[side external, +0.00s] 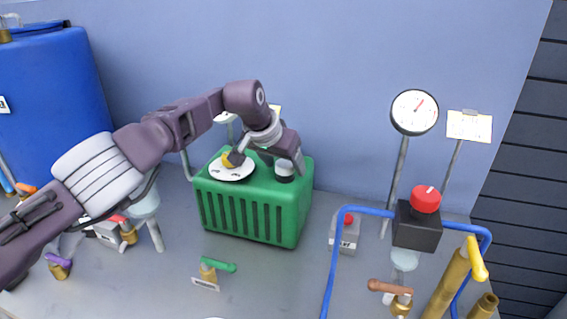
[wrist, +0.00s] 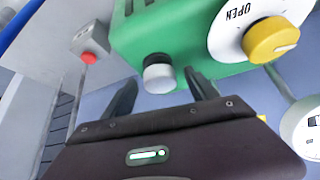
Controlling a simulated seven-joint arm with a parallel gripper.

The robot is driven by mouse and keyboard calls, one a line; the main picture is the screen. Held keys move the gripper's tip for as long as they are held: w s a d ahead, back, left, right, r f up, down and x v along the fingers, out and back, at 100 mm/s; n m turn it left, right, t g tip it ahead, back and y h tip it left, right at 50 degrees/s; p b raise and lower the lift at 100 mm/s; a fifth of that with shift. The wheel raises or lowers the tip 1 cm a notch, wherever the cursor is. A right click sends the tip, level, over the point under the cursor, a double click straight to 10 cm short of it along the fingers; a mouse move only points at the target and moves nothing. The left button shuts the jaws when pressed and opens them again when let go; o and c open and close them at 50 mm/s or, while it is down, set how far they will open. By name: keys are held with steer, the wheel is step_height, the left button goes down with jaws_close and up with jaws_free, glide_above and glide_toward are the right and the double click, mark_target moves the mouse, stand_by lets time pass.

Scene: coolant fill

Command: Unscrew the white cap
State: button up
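The white cap (wrist: 158,77) sits on a dark neck on the green box (wrist: 150,35). In the side view the cap (side external: 284,174) is on the right part of the top of the green box (side external: 250,215). My gripper (side external: 269,164) is above the box top, coming from the left. In the wrist view my gripper (wrist: 160,79) is open, with the cap between its two dark fingers and a visible gap on each side. I cannot tell from these views how deep the fingers reach beside the cap.
A yellow knob (wrist: 270,40) on a white dial marked OPEN (wrist: 237,17) stands beside the cap; the dial (side external: 231,172) is close under my gripper. A blue pipe (side external: 330,260), a red knob (side external: 426,199) and a gauge (side external: 414,110) stand to the right.

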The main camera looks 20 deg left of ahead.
steer(key=shift+r, duration=0.1)
steer(key=v, duration=0.7)
steer(key=shift+r, duration=0.1)
steer(key=x, duration=0.7)
steer(key=shift+c, duration=0.2)
steer(key=c, duration=1.3)
steer(key=o, duration=1.4)
steer(key=shift+c, duration=0.2)
